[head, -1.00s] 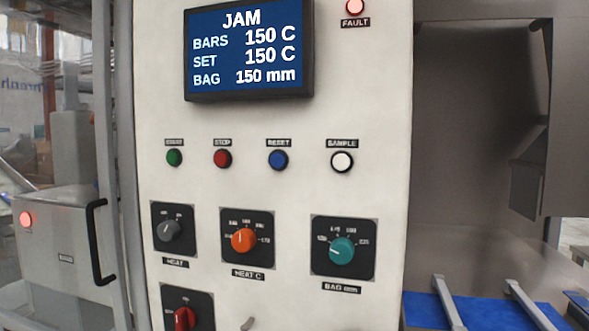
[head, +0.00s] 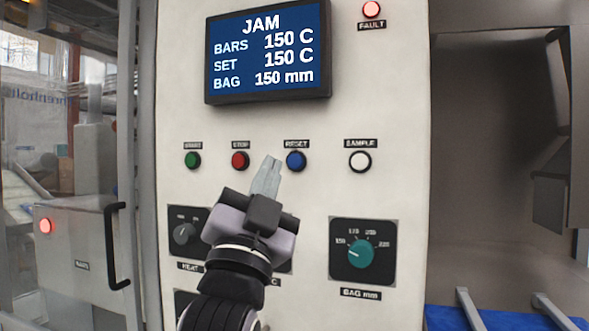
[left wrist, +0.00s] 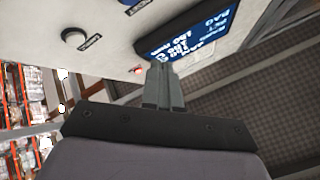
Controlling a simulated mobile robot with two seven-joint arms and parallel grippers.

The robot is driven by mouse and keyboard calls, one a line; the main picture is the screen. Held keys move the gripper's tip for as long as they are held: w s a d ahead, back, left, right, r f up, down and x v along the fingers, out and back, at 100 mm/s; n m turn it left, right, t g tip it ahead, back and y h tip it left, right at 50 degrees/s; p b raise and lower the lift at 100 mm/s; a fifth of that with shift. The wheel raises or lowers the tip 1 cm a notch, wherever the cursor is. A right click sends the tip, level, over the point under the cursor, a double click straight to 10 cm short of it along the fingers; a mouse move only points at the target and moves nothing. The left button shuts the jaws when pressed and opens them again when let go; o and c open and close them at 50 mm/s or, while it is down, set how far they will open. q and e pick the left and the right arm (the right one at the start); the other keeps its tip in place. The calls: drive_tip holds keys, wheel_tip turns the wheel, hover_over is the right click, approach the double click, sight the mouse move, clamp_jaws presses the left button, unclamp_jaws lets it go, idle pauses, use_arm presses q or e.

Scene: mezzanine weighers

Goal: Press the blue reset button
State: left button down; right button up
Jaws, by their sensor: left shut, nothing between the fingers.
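The blue reset button (head: 296,160) sits on the pale control panel under a RESET label, between the red stop button (head: 240,160) and the white sample button (head: 360,161). My left gripper (head: 273,160) is shut and empty, with its fingertips just left of the blue button in the head view. I cannot tell whether the tips touch the panel. In the left wrist view the shut fingers (left wrist: 158,68) point toward the panel, and a blue button shows partly at the top edge (left wrist: 130,3). My right gripper is not in view.
A screen (head: 268,50) reading JAM stands out above the buttons, and a red fault lamp (head: 372,9) is lit. The green start button (head: 192,160) is at left. A teal bag knob (head: 361,254) and a grey heat knob (head: 184,233) are below.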

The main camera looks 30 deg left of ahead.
sight(289, 168)
use_arm(q)
drive_tip(key=shift+s+a+r+y, duration=0.1)
drive_tip(key=shift+s+r+y, duration=0.3)
drive_tip(key=shift+y, duration=0.2)
drive_tip(key=shift+w+h, duration=0.15)
drive_tip(key=shift+h, duration=0.15)
drive_tip(key=w, duration=0.2)
drive_tip(key=w+a, duration=0.1)
drive_tip(key=w, duration=0.2)
drive_tip(key=w+a+b, duration=0.1)
drive_tip(key=w, duration=0.2)
drive_tip(key=shift+w, duration=0.2)
idle(0.9)
idle(0.6)
drive_tip(key=shift+w+a, duration=0.15)
drive_tip(key=shift+w, duration=0.25)
